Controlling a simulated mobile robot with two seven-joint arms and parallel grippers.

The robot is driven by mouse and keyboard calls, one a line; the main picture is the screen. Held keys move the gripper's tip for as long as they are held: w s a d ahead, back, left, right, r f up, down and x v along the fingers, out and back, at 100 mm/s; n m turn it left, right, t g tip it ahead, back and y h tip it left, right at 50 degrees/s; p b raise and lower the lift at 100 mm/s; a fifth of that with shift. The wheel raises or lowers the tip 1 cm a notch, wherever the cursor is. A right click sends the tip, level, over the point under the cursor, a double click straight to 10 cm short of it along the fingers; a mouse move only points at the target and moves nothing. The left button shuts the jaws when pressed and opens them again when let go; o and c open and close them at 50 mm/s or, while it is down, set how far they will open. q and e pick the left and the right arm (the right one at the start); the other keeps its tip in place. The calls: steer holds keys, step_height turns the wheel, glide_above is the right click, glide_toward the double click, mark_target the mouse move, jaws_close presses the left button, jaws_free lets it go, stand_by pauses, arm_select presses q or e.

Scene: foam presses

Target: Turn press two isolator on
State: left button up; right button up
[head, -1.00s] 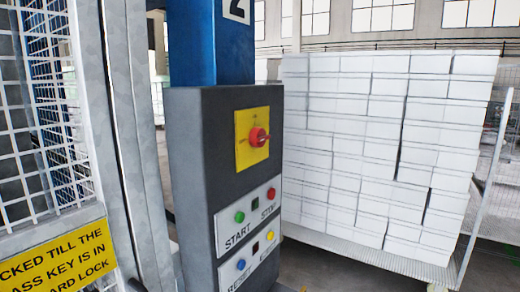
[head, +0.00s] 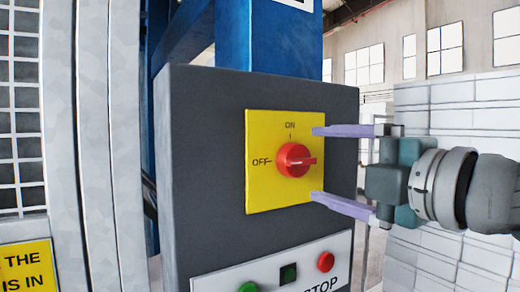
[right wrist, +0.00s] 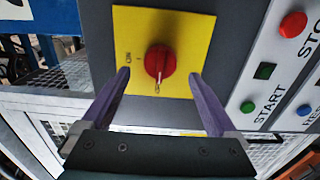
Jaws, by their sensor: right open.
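The isolator's red knob (head: 292,160) sits on a yellow plate (head: 262,192) on the front of a dark grey control box (head: 205,160). ON is marked above the knob and OFF to its left. The knob's grip lies horizontal, in line with OFF. My right gripper (head: 317,163) is open, with one fingertip above the knob and one below, close to the plate. In the right wrist view, the fingers (right wrist: 158,76) flank the red knob (right wrist: 160,62) with gaps on both sides, and its pale pointer faces the gripper's side. My left gripper is out of view.
Below the isolator are a green button (head: 249,288), a dark square (head: 288,274) and a red button (head: 325,262). A blue post (head: 285,40) rises behind the box. Stacked white blocks (head: 450,105) stand behind my right arm. A mesh guard (head: 22,130) is at left.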

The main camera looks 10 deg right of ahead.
mark_target(305, 162)
steer(key=p+x, duration=0.1)
steer(key=x, duration=0.2)
steer(key=shift+w+a+r, duration=0.1)
steer(key=shift+w+a, duration=0.05)
steer(key=shift+w, duration=0.1)
steer(key=shift+w+a, duration=0.15)
steer(key=shift+w, duration=0.3)
steer(key=c, duration=1.4)
steer(key=shift+o, duration=0.2)
